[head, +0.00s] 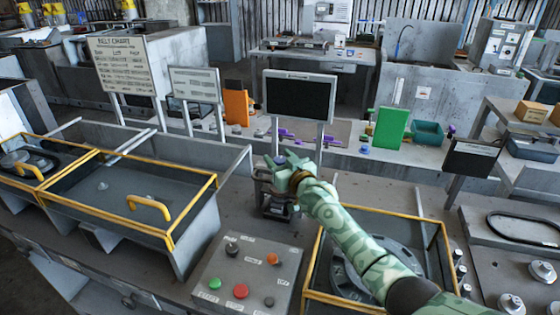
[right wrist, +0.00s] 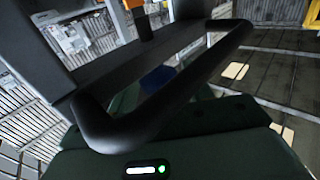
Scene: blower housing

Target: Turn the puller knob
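The dark puller (head: 276,203) stands on the bench near the middle of the head view. My green right gripper (head: 284,167) is at its top, and the arm reaches in from the lower right. A small blue-purple piece (head: 280,160), possibly the puller knob, shows at the gripper's tip. The gripper hides most of the puller's top. In the right wrist view a dark bar frame crosses in front of the green gripper body, with a blue piece (right wrist: 158,78) behind it. I cannot tell whether the fingers are closed on the knob. My left gripper is not in view.
A control box (head: 245,275) with coloured buttons is in front of the puller. A yellow-edged tray (head: 110,203) lies left; a yellow-framed housing (head: 312,262) lies right, under my arm. A black screen (head: 300,97) on posts stands behind. Bare bench lies between the puller and the left tray.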

